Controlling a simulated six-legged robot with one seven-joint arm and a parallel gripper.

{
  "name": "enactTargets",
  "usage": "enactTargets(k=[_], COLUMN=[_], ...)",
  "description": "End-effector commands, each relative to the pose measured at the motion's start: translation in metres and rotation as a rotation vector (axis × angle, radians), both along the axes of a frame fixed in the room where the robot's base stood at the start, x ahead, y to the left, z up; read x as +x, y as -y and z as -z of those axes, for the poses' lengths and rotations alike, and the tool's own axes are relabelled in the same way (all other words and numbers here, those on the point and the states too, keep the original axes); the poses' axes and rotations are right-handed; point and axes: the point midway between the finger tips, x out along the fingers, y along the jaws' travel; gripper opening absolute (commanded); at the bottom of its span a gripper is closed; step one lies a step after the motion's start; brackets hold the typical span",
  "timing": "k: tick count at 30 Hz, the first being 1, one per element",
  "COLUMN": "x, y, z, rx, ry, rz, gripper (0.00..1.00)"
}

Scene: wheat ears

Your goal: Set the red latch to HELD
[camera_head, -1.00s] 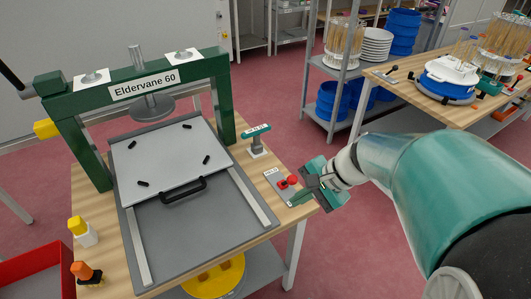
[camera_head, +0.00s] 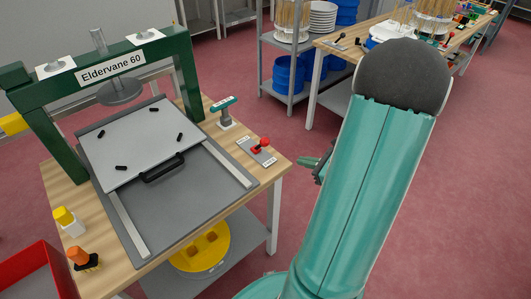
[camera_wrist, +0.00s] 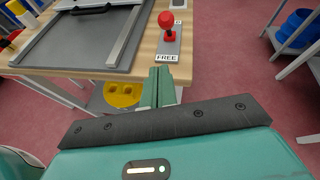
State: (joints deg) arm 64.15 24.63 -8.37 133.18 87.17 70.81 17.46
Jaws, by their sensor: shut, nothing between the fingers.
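The red latch (camera_head: 263,143) is a short lever with a round red knob on a grey plate (camera_head: 255,152) at the bench's front right corner. In the wrist view the red latch (camera_wrist: 167,22) stands beyond my fingertips. Its FREE label is at the near end; the knob partly covers the far label, leaving a "D" visible. I cannot tell surely which way the lever leans. My gripper (camera_head: 304,162) is shut and empty, just right of the bench edge and apart from the latch. Its closed fingers also show in the wrist view (camera_wrist: 160,76), pointing toward the plate.
A teal T-handle (camera_head: 223,106) stands behind the latch plate. The green press frame (camera_head: 187,75) and a sliding tray with a black handle (camera_head: 163,168) fill the bench's left. A rack and second table stand behind. Red floor lies open on the right.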

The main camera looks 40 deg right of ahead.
Motion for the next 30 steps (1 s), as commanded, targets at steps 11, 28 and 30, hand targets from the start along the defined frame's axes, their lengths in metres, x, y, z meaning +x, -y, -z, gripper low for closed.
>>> enactTargets(k=[11,28,30], x=[-0.01,0.052,0.065], y=[0.022,0.007,0.004], z=[0.008,0.033,0.038], rx=[0.033,0.033,0.032], ry=[0.007,0.005,0.006], rz=[0.074,0.063,0.064], gripper=[0.0,0.0,0.0])
